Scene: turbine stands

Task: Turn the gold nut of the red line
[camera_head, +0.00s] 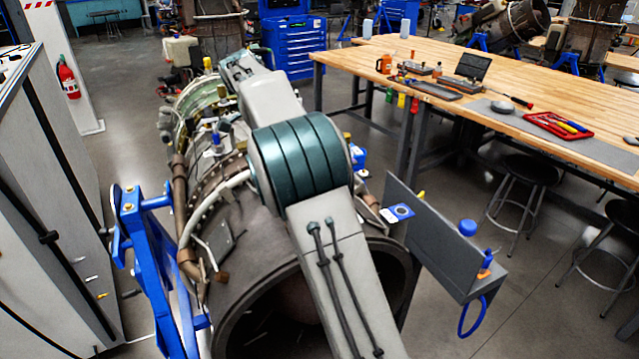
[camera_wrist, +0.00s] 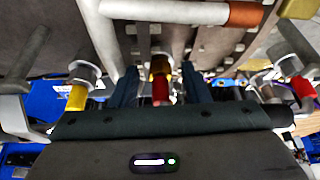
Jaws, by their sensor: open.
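In the wrist view, a gold nut (camera_wrist: 160,66) sits at the top of a short red line (camera_wrist: 160,92), below the grey underside of the engine. My gripper (camera_wrist: 160,78) is open, with one dark blue finger on each side of the nut and red line. I cannot tell whether either finger touches the nut. To the left, a silver nut (camera_wrist: 83,72) sits on a yellow line (camera_wrist: 76,97). To the right, another fitting has a red piece (camera_wrist: 303,87). In the head view, my arm covers the gripper and the gold nut.
The turbine engine (camera_head: 245,255) rests on a blue stand (camera_head: 135,235). A grey tray (camera_head: 440,235) juts out at its right. A wooden workbench (camera_head: 560,85) with tools and stools stands further right.

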